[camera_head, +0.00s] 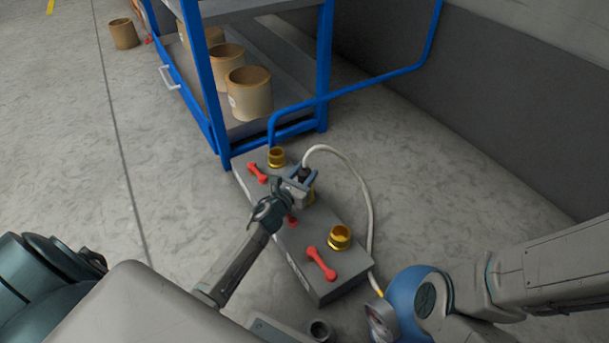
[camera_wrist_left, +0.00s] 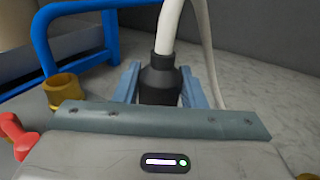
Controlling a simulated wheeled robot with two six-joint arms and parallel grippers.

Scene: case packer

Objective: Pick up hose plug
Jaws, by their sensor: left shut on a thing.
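The hose plug (camera_head: 305,174) is a dark fitting on the end of a pale hose (camera_head: 363,184). In the left wrist view the black plug (camera_wrist_left: 159,81) stands upright between the two blue-grey fingers. My left gripper (camera_head: 301,181) is shut on the plug, over the middle of the grey box (camera_head: 322,285). A brass socket is partly visible just below the plug; I cannot tell whether the plug sits in it. My right arm shows at the lower right in the head view, but its fingertips are not visible.
Brass sockets stand at the box's far end (camera_head: 276,157) and near end (camera_head: 340,237). Red levers (camera_head: 321,263) lie beside them. A blue-framed rack (camera_head: 213,90) with brown cylindrical containers (camera_head: 249,92) stands behind, with a blue pipe (camera_head: 345,91).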

